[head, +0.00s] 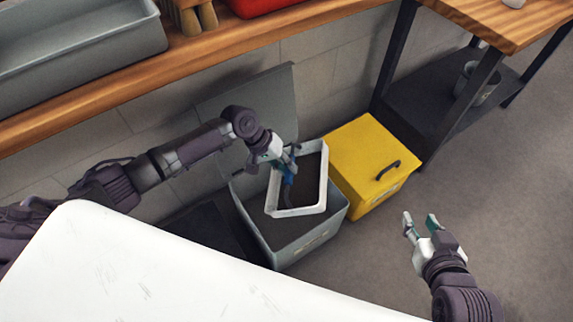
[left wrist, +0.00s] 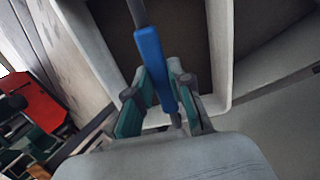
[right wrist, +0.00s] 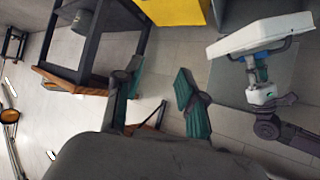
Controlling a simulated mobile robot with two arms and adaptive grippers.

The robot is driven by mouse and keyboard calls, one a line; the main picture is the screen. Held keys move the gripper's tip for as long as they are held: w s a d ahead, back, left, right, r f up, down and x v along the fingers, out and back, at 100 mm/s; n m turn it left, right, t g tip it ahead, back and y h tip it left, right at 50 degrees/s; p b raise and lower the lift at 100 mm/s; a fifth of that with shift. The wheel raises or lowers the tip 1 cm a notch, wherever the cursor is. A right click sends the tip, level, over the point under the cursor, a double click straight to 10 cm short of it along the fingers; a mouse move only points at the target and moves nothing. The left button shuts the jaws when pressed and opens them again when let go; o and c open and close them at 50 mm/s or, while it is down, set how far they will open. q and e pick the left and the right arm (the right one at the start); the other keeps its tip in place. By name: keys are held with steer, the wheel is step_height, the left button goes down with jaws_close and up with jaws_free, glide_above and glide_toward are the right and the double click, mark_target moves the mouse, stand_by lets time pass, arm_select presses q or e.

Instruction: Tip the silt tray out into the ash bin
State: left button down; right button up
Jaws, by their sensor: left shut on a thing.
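The silt tray (head: 297,212) has a white rim and a dark inside, and is held over the open grey ash bin (head: 290,256). Its blue handle (left wrist: 150,60) is between the fingers of my left gripper (head: 287,164), which is shut on it. In the right wrist view the tray (right wrist: 260,36) shows from the side. In the head view its dark inside faces up; I cannot tell loose silt from the tray floor. The bin's lid (head: 250,100) stands open behind, and the tray hides part of its dark inside. My right gripper (head: 420,222) is open and empty.
A yellow box (head: 365,150) with a dark handle stands close right of the bin. A wooden bench (head: 260,35) with a grey tub (head: 80,50) runs behind. A table with a dark shelf (head: 430,100) is at the right. A white surface (head: 150,275) fills the lower left.

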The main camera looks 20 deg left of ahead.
arm_select(q)
steer(key=shift+r+y+p, duration=0.35)
steer(key=shift+y+p, duration=0.15)
steer(key=shift+p, duration=0.6)
steer(key=r+p, duration=0.1)
steer(key=p, duration=0.2)
steer(key=shift+w+d+r+y, duration=0.1)
steer(key=shift+y, duration=0.3)
arm_select(e)
steer(key=s+d+f+g+h, duration=0.1)
steer(key=s+d+f+g, duration=0.1)
steer(key=s+g, duration=0.3)
steer(key=s+d+f+g+h, duration=0.1)
steer(key=s+d+f+g, duration=0.15)
steer(key=s, duration=0.35)
arm_select(q)
steer(key=g+y+p, duration=0.1)
steer(key=y+p, duration=0.1)
steer(key=p, duration=0.1)
steer(key=shift+r+y+p, duration=0.35)
steer(key=shift+y+p, duration=0.65)
steer(key=shift+p, duration=0.15)
arm_select(e)
step_height(320, 180, down, 19)
steer(key=s+g, duration=0.1)
steer(key=s, duration=0.1)
steer(key=shift+a+f, duration=0.2)
steer(key=shift+a, duration=0.1)
steer(key=shift+s+g, duration=0.15)
steer(key=shift+g, duration=0.1)
